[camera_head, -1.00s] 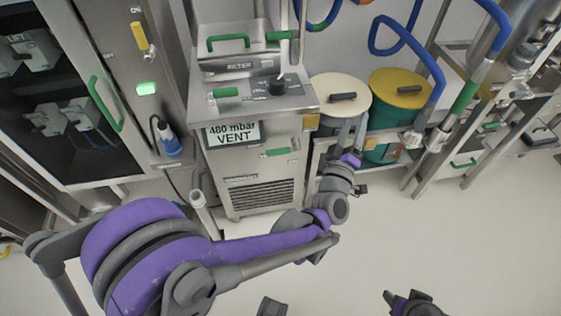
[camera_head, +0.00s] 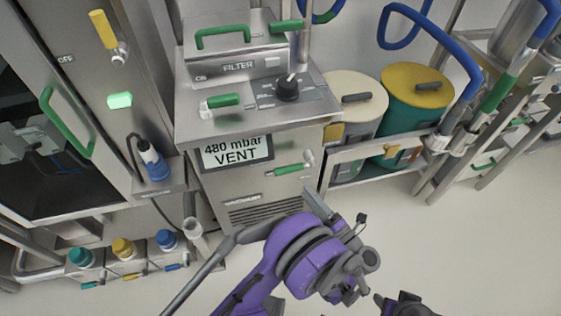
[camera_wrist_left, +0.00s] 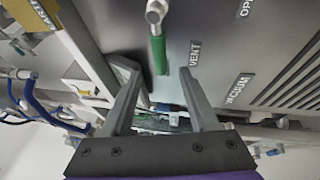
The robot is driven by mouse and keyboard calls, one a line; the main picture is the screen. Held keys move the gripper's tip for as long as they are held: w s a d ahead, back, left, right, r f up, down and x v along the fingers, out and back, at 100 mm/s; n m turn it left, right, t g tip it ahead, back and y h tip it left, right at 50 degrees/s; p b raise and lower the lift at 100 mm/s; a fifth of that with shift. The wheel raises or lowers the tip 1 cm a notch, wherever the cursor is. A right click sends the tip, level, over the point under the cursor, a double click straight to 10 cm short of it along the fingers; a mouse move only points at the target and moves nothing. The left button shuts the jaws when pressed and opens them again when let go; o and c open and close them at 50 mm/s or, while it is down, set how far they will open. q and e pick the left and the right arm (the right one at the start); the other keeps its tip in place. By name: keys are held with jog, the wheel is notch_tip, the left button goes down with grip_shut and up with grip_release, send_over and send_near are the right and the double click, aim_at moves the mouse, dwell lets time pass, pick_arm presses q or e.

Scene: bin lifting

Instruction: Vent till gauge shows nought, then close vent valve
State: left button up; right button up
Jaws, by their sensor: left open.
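The gauge display (camera_head: 237,151) on the front of the steel cabinet reads "480 mbar VENT". Below and right of it is the vent valve's green lever (camera_head: 290,170), lying roughly level with its metal pivot at the right end. In the left wrist view the green lever (camera_wrist_left: 159,52) shows beside the "VENT" label (camera_wrist_left: 194,53). My left gripper (camera_head: 318,202) is just below the lever in the head view. In the left wrist view its two fingers (camera_wrist_left: 160,78) are spread and empty, with the lever ahead between them. My right gripper (camera_head: 403,304) shows only partly at the bottom edge.
The cabinet top carries a black knob (camera_head: 288,88) and another green handle (camera_head: 222,101). Lidded drums (camera_head: 414,112) stand right of the cabinet. A rack with coloured caps (camera_head: 122,247) is at lower left. The floor at right (camera_head: 470,240) is clear.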

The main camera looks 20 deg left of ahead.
aim_at(288, 169)
pick_arm(q)
jog(key=b+x, duration=0.1)
jog(key=x, duration=0.9)
jog(key=shift+w+a+r, duration=0.15)
jog(key=shift+w+a, duration=0.05)
jog(key=shift+a, duration=0.05)
jog(key=shift+c, duration=0.2)
grip_shut()
dwell(0.9)
